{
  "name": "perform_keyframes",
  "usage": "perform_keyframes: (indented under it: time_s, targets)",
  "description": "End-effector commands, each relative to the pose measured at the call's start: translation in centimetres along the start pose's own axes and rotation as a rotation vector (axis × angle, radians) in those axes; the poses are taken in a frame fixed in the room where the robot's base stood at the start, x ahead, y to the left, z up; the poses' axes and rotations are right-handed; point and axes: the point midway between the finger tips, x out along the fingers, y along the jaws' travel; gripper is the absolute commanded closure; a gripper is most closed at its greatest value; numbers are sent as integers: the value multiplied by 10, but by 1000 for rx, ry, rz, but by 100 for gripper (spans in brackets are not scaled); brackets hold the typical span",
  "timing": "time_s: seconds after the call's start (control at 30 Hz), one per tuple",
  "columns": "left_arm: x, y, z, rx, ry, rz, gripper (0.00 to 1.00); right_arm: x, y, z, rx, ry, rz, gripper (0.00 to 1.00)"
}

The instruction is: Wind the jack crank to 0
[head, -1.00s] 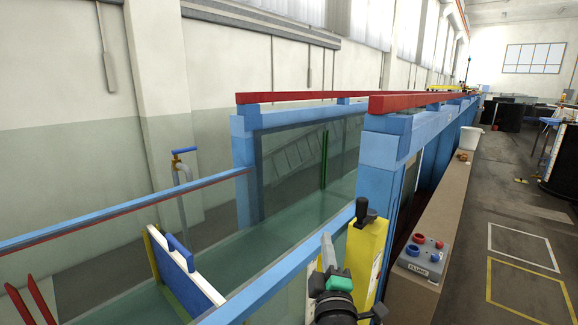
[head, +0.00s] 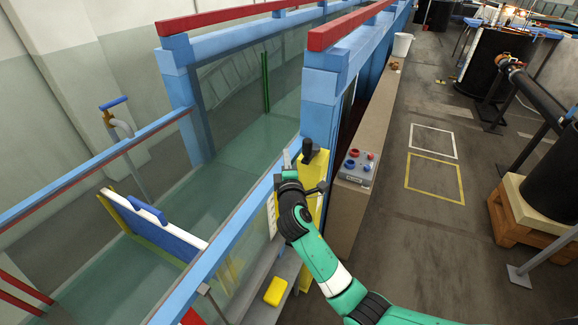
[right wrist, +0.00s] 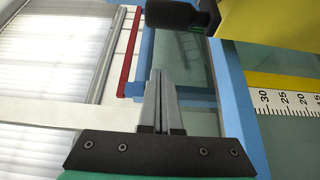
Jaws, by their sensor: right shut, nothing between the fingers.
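The yellow jack column (head: 314,208) stands against the blue flume post. A black crank handle (head: 309,150) sits at its top, with its grip upright. My right gripper (head: 287,160) is just left of the handle, its fingers shut and empty. In the right wrist view, the shut fingers of my right gripper (right wrist: 158,88) point up toward the black grip (right wrist: 180,16) without holding it. A ruler scale (right wrist: 288,101) with 30, 25, 20 and 15 readable shows beside yellow at the right. No pointer reading can be made out. My left gripper is out of view.
A grey control box (head: 356,168) with red and blue knobs sits on the brown ledge right of the jack. The blue flume rail (head: 222,255) runs close left of my right arm. A yellow block (head: 275,290) lies below.

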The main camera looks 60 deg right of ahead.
Motion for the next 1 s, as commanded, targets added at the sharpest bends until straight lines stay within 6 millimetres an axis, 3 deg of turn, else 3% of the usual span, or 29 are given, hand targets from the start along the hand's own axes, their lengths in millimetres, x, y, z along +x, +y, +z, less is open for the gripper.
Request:
perform_keyframes:
  time_s: [0.27, 0.53, 1.0]
  targets:
    - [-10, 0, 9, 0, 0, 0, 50, 48, 0, 3, 0, -2, -1, 100]
    - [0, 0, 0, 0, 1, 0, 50, 34, 1, 34, 1, -1, 0, 100]
    - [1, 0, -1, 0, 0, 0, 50, 32, 1, 36, 0, 6, -1, 100]
